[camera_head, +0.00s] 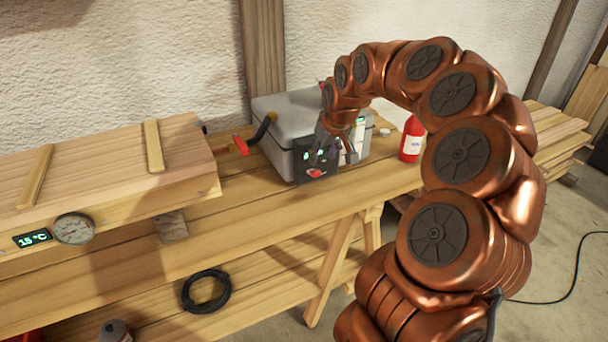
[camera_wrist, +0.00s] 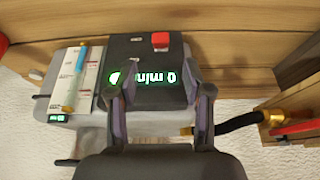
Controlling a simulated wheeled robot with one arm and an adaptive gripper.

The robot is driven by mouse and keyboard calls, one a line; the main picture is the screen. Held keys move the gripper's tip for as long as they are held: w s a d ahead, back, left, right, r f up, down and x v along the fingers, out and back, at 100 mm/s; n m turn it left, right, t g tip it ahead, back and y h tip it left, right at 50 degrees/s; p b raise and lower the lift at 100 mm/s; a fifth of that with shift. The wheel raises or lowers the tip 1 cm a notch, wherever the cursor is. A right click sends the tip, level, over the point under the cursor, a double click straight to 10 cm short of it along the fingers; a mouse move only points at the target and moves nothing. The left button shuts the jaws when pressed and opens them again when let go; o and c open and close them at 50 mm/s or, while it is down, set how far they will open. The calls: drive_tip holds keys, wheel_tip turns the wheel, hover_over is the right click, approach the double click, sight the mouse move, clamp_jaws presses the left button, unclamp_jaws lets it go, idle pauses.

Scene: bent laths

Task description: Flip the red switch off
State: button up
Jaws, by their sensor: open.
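The red switch (camera_head: 316,173) sits low on the dark control panel (camera_head: 303,172) at the front of a grey box (camera_head: 283,120) on the bench. In the wrist view the red switch (camera_wrist: 160,40) shows near the top of the panel, beyond my fingertips and apart from them. A green-lit display reading "0 min" and a green light show upside down there. My gripper (camera_wrist: 163,92) is open and empty, with its two fingers spread over the display side of the panel. In the head view my gripper (camera_head: 336,146) is just in front of the box, partly hiding its front.
A red-handled valve (camera_head: 241,145) and black hose stand left of the box. A red bottle (camera_head: 412,138) stands to its right. A long wooden chest (camera_head: 110,180) with a gauge and display fills the left. A black cable coil (camera_head: 206,291) lies lower down.

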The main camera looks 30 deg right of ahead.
sight(317, 171)
drive_tip(key=shift+p+x, duration=0.6)
drive_tip(key=shift+x, duration=3.3)
clamp_jaws()
